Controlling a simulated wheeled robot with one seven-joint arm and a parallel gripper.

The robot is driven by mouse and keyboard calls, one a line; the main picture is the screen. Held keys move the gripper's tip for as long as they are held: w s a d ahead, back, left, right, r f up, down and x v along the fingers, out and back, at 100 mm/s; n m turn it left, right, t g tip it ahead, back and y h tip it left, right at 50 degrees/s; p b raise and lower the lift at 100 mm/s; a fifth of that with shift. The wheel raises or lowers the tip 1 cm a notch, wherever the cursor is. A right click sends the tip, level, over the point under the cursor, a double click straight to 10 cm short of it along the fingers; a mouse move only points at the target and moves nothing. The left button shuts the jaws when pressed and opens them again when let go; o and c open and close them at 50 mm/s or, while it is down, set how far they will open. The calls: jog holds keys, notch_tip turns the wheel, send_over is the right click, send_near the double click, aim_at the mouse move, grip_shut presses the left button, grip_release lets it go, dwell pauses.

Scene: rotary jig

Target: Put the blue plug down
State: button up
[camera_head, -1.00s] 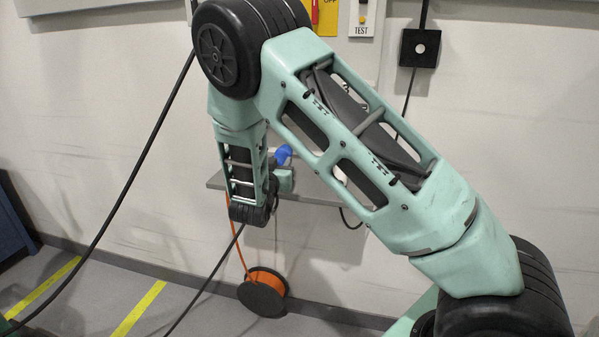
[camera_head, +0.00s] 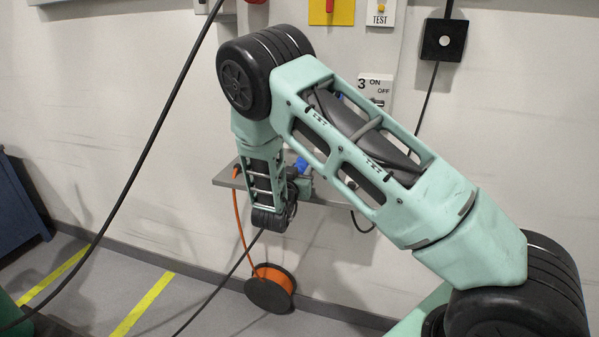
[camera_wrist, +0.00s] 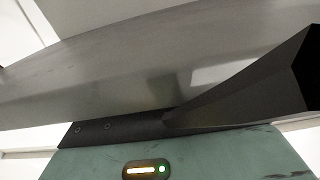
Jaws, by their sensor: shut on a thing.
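The blue plug (camera_head: 301,164) shows in the head view just right of my forearm, over the grey wall shelf (camera_head: 226,183). My gripper (camera_head: 304,184) is beside it, partly hidden behind my own wrist, and is shut on the plug. Whether the plug touches the shelf cannot be told. In the wrist view a dark gripper finger (camera_wrist: 245,95) lies across a broad grey surface; the plug cannot be made out there.
An orange cable end (camera_head: 236,172) is at the shelf's left end, its cable running down to a spool (camera_head: 271,289) on the floor. A black cable hangs across the left. A switch panel (camera_head: 376,90) is on the wall above.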

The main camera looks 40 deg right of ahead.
jog(key=shift+f, duration=0.3)
jog(key=shift+f, duration=0.15)
jog(key=o, duration=1.2)
